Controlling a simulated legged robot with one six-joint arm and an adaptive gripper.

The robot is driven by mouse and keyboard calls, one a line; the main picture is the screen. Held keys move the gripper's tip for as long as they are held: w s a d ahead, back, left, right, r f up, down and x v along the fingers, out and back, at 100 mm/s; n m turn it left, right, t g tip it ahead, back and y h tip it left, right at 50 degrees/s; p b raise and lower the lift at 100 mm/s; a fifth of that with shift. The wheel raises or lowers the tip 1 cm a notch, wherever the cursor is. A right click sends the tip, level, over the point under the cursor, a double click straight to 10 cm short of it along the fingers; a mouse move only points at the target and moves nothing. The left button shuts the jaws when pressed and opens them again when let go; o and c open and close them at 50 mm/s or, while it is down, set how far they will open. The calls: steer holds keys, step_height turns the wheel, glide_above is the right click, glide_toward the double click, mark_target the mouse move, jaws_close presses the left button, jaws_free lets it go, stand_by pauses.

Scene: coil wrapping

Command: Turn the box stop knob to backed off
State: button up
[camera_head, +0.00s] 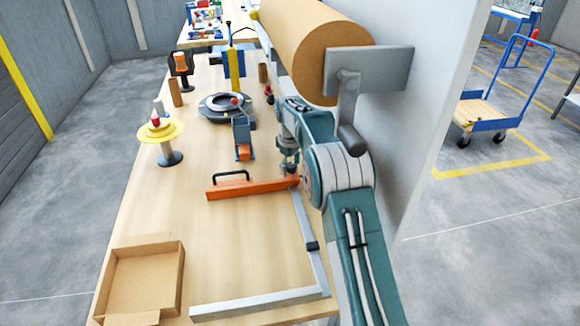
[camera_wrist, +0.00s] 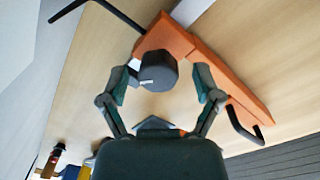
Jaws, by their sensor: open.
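The box stop is an orange bar (camera_head: 245,189) with a black handle (camera_head: 231,176), lying across the bench at the end of a grey metal rail (camera_head: 308,237). Its dark round knob (camera_wrist: 157,66) shows in the wrist view at the bar's end, with a small pale mark on its lower left rim. In the head view my gripper (camera_head: 289,170) is over that end and the knob is hidden or too small to make out. In the wrist view my gripper (camera_wrist: 163,80) is open, with one finger on each side of the knob and a visible gap to each.
An open cardboard box (camera_head: 143,282) is at the near left of the bench. A round dark turntable (camera_head: 227,108), a yellow disc stand (camera_head: 161,133) and a blue-orange tool (camera_head: 243,140) stand farther back. A large brown roll (camera_head: 310,45) hangs beside my arm.

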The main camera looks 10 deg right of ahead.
mark_target(290, 166)
step_height(290, 166, up, 12)
steer(key=shift+a+f, duration=0.15)
steer(key=shift+a, duration=0.1)
steer(key=shift+s, duration=0.1)
